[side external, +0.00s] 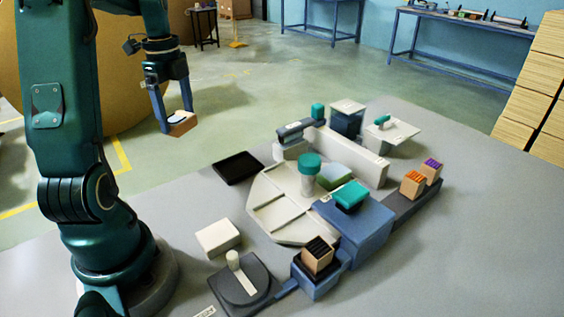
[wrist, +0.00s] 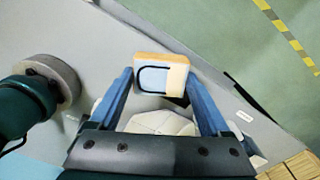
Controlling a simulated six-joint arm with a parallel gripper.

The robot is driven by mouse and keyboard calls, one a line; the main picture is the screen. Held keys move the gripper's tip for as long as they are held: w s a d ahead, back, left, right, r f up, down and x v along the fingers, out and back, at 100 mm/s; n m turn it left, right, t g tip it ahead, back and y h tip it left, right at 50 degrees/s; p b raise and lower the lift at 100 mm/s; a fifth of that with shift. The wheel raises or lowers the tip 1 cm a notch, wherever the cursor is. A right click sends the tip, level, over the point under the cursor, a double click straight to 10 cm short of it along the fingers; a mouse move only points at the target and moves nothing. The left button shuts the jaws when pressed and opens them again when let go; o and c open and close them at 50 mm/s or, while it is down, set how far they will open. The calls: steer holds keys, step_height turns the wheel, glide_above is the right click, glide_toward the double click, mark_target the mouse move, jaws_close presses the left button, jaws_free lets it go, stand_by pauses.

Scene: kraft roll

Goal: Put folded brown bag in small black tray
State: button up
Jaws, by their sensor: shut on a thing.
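My gripper (side external: 176,116) is raised at the upper left of the side view, its blue fingers shut on the folded brown bag (side external: 184,124). The bag is a small flat tan block; in the wrist view the bag (wrist: 175,75) lies between the fingertips and shows a pale panel with a dark loop. The small black tray (side external: 238,167) lies flat and empty on the grey table, below and to the right of my gripper in the side view. In the wrist view a dark edge shows just under the bag, but I cannot tell whether it is the tray.
A pale sectioned board (side external: 275,215) with a teal-topped post (side external: 309,178) stands right of the tray. A white block (side external: 218,238) and a dark plate with a knob (side external: 243,284) are nearer. A blue box (side external: 355,228) and striped brown packs (side external: 412,184) are farther right.

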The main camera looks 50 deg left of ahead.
steer(key=m, duration=0.5)
steer(key=shift+f, duration=0.15)
steer(key=shift+w+d+f, duration=0.1)
steer(key=shift+w, duration=0.05)
glide_above(238, 168)
step_height(238, 168, down, 7)
steer(key=shift+r, duration=0.1)
steer(key=shift+f, duration=2.05)
steer(key=shift+f, duration=0.1)
steer(key=o, duration=1.3)
